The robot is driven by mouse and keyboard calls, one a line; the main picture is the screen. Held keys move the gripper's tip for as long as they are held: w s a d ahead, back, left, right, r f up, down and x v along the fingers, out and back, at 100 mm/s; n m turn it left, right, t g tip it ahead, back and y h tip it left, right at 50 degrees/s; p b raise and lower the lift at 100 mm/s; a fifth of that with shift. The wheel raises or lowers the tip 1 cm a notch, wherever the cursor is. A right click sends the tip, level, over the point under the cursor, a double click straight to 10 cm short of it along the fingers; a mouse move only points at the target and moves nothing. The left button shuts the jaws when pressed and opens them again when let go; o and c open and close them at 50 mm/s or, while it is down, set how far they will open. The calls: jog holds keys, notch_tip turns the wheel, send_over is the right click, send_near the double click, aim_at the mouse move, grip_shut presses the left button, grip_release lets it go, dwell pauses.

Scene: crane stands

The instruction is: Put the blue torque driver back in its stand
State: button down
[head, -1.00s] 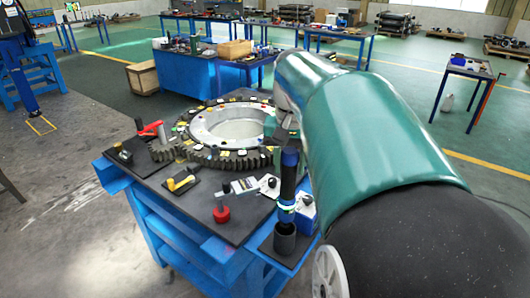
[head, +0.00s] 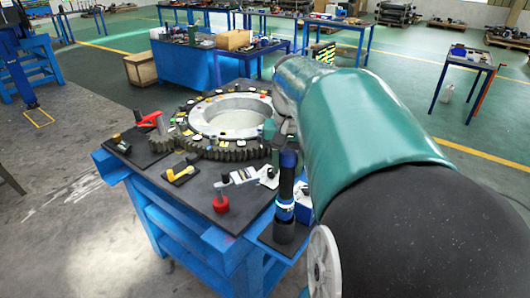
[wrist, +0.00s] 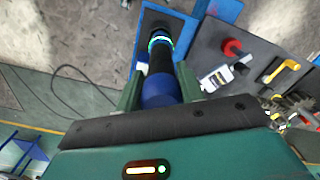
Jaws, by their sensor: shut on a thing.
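The blue torque driver (head: 287,178) stands upright at the near right corner of the blue bench, with a blue top, a dark body and a pale glowing ring low down. Its stand, a dark grey cup (head: 284,233), is directly below it. The driver's lower end meets the cup's mouth in the picture; I cannot tell how deep it sits. In the wrist view my gripper (wrist: 158,88) is shut on the driver's blue part (wrist: 160,92), one green finger on each side. The glowing ring lies beyond the fingers. In the head view my arm hides most of the gripper.
A large toothed ring (head: 190,148) covers the bench's far side. A red knob (head: 221,204), a yellow-handled tool (head: 182,172) and a red-handled tool (head: 150,119) lie left of the driver. A blue-and-white box (head: 304,207) stands close on its right.

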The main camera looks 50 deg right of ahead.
aim_at(287, 177)
jog(key=shift+f, duration=1.95)
jog(key=c, duration=0.8)
grip_release()
jog(key=shift+f, duration=0.15)
jog(key=shift+r, duration=2.55)
jog(key=shift+r, duration=0.1)
notch_tip(287, 177, up, 14)
jog(key=shift+f, duration=0.15)
